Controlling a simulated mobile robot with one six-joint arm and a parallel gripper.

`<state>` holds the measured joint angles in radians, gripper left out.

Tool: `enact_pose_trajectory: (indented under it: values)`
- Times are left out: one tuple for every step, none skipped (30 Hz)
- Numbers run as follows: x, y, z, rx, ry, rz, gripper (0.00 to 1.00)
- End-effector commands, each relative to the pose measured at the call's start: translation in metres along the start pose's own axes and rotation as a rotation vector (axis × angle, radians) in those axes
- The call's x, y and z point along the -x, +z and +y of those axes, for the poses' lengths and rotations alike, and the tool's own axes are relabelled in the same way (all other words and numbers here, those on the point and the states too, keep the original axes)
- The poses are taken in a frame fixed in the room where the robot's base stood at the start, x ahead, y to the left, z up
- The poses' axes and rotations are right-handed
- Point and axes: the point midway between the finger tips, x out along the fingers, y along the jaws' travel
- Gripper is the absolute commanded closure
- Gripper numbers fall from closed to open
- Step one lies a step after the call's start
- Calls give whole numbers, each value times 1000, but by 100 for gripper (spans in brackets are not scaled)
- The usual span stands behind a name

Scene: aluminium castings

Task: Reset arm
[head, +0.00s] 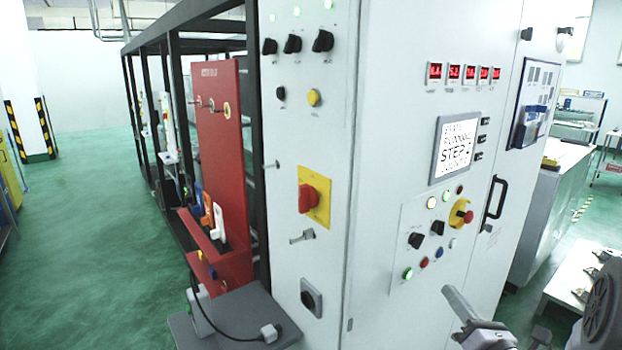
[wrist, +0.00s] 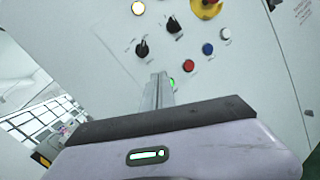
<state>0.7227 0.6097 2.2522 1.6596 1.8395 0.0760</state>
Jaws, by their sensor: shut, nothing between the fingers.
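My gripper (head: 458,303) is in the lower right of the head view, in front of the white control cabinet. In the wrist view its fingers (wrist: 158,88) are together, with nothing visible between them. They point at the lower part of the button panel (head: 437,243). In the wrist view a green button (wrist: 172,83) is partly hidden right behind the fingertips. The head view shows this lit green button (head: 408,273) up and left of the fingers, with a gap in the picture. I cannot tell the exact depth between fingers and panel.
The cabinet face carries a yellow-ringed red emergency button (head: 461,213), a display (head: 455,147), a black door handle (head: 495,197) and a red rotary switch (head: 308,198). A grey shelf (head: 240,318) juts out at the lower left. Green floor (head: 95,260) is open at left.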

Motion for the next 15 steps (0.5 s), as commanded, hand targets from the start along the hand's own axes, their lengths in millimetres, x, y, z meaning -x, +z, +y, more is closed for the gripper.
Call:
enact_pose_trajectory:
  values:
    - [-5, -1, 20, 32, 51, 30, 100]
    - [-7, -3, 34, 56, 88, 54, 100]
    - [-9, -7, 55, 90, 140, 88, 100]
    - [-10, -10, 71, 119, 182, 115, 100]
    - [-11, -13, 88, 150, 227, 144, 100]
    - [-10, -19, 113, 200, 293, 186, 100]
    - [-7, -24, 133, 245, 350, 221, 100]
    - [-3, -30, 154, 297, 411, 259, 100]
    - [6, -40, 186, 380, 503, 315, 100]
    - [16, -49, 210, 458, 584, 362, 100]
    - [31, -60, 235, 549, 672, 412, 100]
    - [56, -76, 266, 699, 800, 483, 100]
    - [79, -89, 285, 831, 904, 537, 100]
    - [105, -101, 300, 987, 1011, 588, 100]
    - [140, -114, 309, 1217, 1145, 647, 100]
